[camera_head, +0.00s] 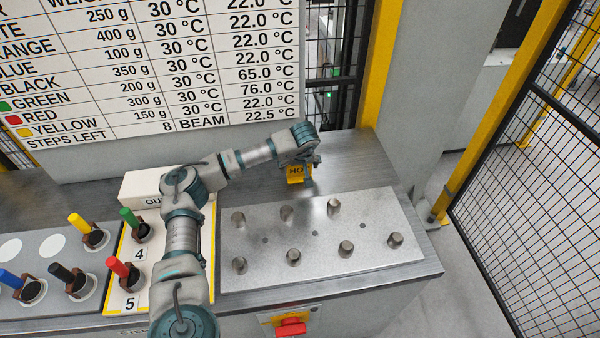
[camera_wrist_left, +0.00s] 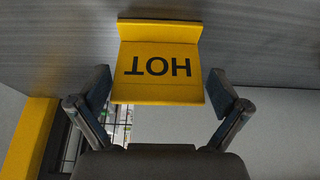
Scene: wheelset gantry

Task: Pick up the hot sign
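The yellow hot sign (camera_head: 296,174) stands on the metal table behind the plate with metal pegs. In the left wrist view the sign (camera_wrist_left: 157,88) shows its dark letters upside down. My left gripper (camera_head: 309,165) is at the sign, partly hiding it in the head view. In the wrist view its fingers (camera_wrist_left: 160,88) are spread wide, one on each side of the sign. A narrow gap seems to show between each finger and the sign's edge. My right gripper is not in view.
The grey plate (camera_head: 315,264) with several short pegs lies in front of the sign. Colored-handled weights, such as the red one (camera_head: 118,267), stand at left. A white box (camera_head: 140,187) and a large chart (camera_head: 160,60) are behind. A red switch (camera_head: 291,327) is on the front.

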